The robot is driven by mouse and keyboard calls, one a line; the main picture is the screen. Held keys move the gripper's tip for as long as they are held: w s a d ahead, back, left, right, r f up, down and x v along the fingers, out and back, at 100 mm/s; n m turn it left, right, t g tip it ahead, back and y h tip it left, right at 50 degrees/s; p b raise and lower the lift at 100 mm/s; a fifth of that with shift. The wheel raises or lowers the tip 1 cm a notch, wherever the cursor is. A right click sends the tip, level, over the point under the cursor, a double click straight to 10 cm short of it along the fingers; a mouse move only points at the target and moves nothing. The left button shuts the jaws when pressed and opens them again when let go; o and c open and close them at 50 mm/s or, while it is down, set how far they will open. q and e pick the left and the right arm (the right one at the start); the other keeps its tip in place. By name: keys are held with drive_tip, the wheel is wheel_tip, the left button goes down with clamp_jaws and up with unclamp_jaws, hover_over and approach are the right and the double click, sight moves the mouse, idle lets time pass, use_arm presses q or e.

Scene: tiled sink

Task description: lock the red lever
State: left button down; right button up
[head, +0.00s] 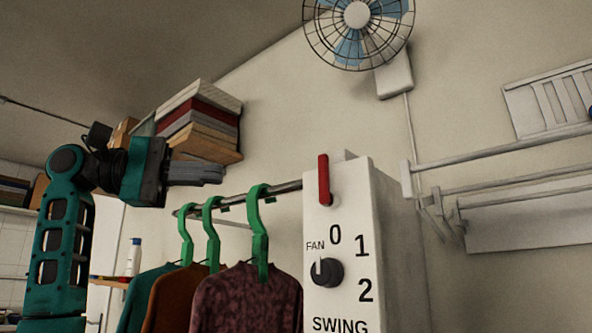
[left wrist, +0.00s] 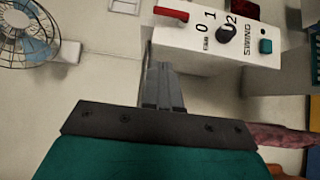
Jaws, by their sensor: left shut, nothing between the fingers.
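The red lever (head: 323,180) stands upright on the upper left of the front face of a white control box (head: 385,240). In the left wrist view the red lever (left wrist: 171,14) shows near the top, at the edge of the white box (left wrist: 185,42). My left gripper (head: 222,173) is shut and empty, to the left of the lever and apart from it, above the clothes rail. In the left wrist view the shut fingers (left wrist: 160,68) point towards the box, short of the lever. My right gripper is not in view.
Green hangers (head: 258,220) with clothes hang on a rail (head: 285,187) just left of the box. A black fan knob (head: 326,271) sits below the lever. A wall fan (head: 357,15) is above; white racks (head: 500,150) are at right. Books (head: 200,115) lie on a shelf behind my gripper.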

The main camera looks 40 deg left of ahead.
use_arm(q)
drive_tip(key=b, duration=0.1)
approach(327, 181)
drive_tip(key=shift+w+d+r, duration=0.95)
drive_tip(key=shift+w+d, duration=0.65)
drive_tip(key=shift+w, duration=1)
drive_tip(key=shift+d+r, duration=0.1)
